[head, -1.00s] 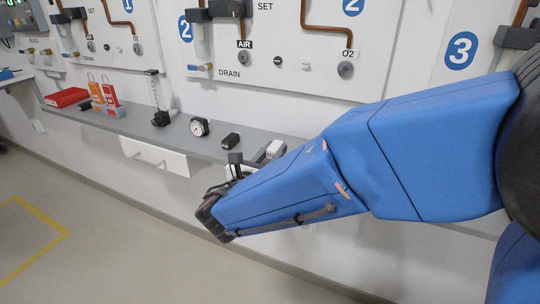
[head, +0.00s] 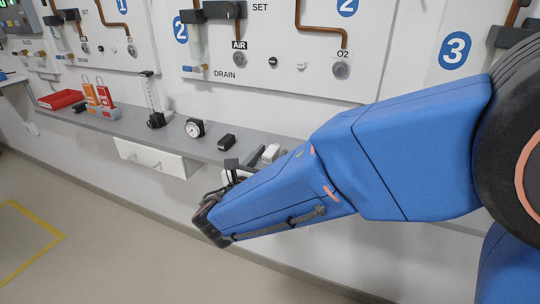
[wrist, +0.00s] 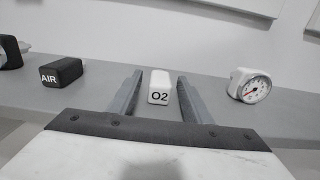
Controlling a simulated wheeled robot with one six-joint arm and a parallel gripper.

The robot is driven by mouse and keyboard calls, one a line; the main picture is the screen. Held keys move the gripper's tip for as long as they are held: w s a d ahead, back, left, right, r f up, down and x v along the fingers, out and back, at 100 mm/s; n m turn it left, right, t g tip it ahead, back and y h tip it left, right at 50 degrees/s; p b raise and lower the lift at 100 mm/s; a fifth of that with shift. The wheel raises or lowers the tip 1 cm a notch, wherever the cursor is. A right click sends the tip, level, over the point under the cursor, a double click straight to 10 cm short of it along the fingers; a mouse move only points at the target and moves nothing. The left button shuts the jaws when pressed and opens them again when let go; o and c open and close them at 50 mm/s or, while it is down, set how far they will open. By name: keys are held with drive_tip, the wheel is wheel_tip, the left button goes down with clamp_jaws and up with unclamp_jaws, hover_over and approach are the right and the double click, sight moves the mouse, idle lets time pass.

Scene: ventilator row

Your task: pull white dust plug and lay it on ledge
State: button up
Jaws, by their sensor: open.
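A small white plug (head: 301,66) sits on panel 2 between the AIR port (head: 240,58) and the O2 port (head: 341,69). A grey ledge (head: 110,125) runs below the panel. A white block marked O2 (head: 270,153) lies on the ledge; it also shows in the wrist view (wrist: 159,87). My gripper (wrist: 160,76) is open and empty, its two fingers on either side of the O2 block in the picture; I cannot tell how far off it is. The panel plug is not in the wrist view.
A white gauge (wrist: 250,86) stands right of my gripper. A white drawer (head: 152,157) hangs below.

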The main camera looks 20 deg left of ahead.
drive_tip(key=s+a, duration=0.1)
drive_tip(key=s, duration=1.6)
drive_tip(key=shift+a, duration=0.2)
drive_tip(key=shift+s, duration=0.15)
